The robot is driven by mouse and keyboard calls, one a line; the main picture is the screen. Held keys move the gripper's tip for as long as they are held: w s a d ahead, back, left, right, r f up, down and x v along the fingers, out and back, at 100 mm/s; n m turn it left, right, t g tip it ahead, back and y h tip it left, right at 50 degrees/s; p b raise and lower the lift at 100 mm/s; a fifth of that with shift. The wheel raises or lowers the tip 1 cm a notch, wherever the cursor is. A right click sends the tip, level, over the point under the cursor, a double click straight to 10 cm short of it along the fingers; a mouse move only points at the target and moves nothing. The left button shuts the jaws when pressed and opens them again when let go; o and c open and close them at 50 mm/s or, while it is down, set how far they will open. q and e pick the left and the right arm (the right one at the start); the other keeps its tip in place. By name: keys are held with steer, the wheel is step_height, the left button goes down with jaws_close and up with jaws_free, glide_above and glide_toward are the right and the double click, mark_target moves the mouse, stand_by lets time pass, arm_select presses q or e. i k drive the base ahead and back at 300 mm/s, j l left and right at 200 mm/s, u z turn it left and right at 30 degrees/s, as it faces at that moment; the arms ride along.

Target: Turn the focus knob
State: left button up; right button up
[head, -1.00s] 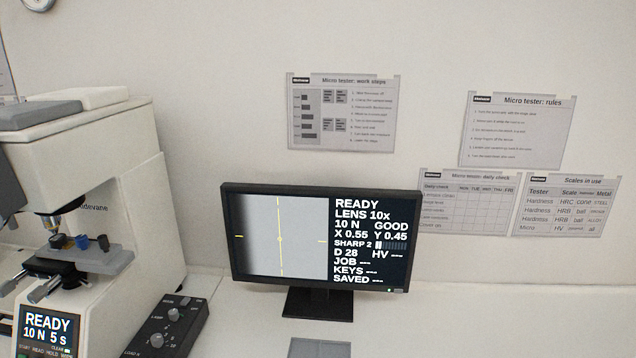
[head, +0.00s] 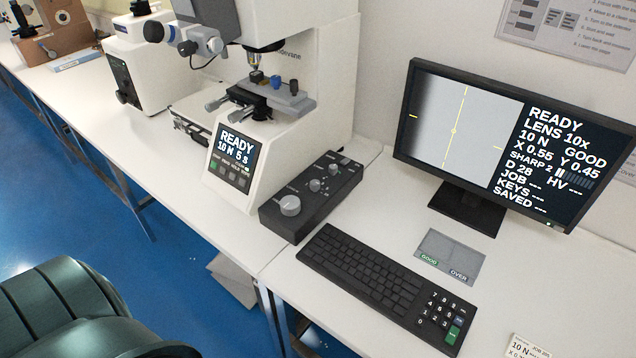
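The micro hardness tester (head: 328,80) stands on the white bench in the head view, with a specimen stage (head: 262,97) under its lens. Its small screen (head: 234,147) reads READY, 10 N. A black control box (head: 322,200) beside it carries a large grey knob (head: 290,205) and smaller knobs. Round knobs (head: 208,40) also show on the tester's upper left. I cannot read which one is the focus knob. The monitor (head: 515,145) shows a grey, plain image with a yellow cross, LENS 10x and SHARP 2. Neither gripper is in view.
A black keyboard (head: 385,285) and a grey GOOD/OVER pad (head: 449,257) lie before the monitor. Another white machine (head: 150,60) stands further left. A dark green ribbed shape (head: 75,310), which I cannot identify, fills the lower left. Blue floor (head: 100,200) lies before the bench.

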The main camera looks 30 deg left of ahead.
mark_target(290, 205)
steer(key=u, duration=1.25)
